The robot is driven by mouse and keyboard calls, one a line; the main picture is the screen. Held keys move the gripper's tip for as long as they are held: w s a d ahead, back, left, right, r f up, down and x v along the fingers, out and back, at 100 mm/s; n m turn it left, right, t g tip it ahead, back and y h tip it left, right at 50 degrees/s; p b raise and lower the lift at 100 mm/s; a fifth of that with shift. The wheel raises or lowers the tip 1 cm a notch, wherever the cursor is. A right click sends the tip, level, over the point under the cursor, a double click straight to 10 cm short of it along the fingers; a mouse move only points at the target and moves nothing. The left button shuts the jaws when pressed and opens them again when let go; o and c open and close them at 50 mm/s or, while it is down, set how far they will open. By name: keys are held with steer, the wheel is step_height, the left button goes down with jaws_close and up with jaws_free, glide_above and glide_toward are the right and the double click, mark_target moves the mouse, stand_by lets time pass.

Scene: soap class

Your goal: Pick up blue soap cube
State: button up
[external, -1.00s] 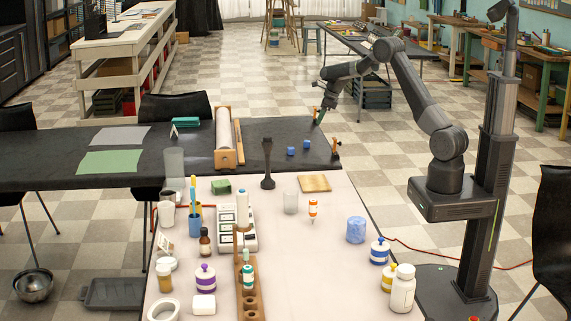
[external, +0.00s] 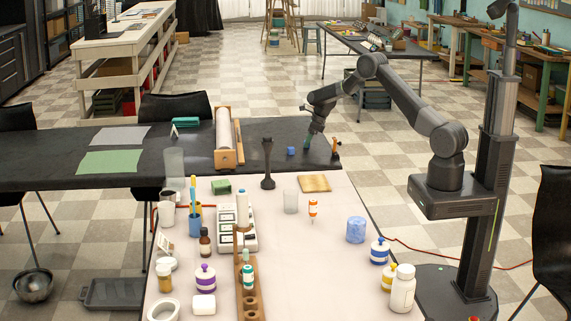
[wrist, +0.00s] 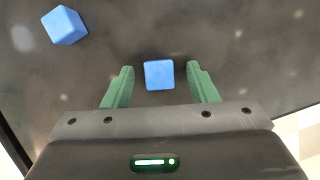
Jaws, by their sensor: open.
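My gripper (external: 307,146) points down at the right part of the black table in the external view. In the wrist view my gripper (wrist: 160,68) has its two green fingers apart. A blue soap cube (wrist: 159,75) sits between them, with a gap on each side. That cube is hidden behind the gripper in the external view. A second blue cube (wrist: 64,26) lies at the upper left of the wrist view. It also shows in the external view (external: 291,151), just left of the gripper.
A wooden clamp (external: 335,147) stands at the black table's right end, close to the gripper. A dark stand (external: 267,165) and a roller frame (external: 225,140) are to the left. The pale front table (external: 285,260) holds bottles and jars. The table surface around the cubes is clear.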

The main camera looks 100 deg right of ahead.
steer(key=c, duration=1)
steer(key=shift+c, duration=0.2)
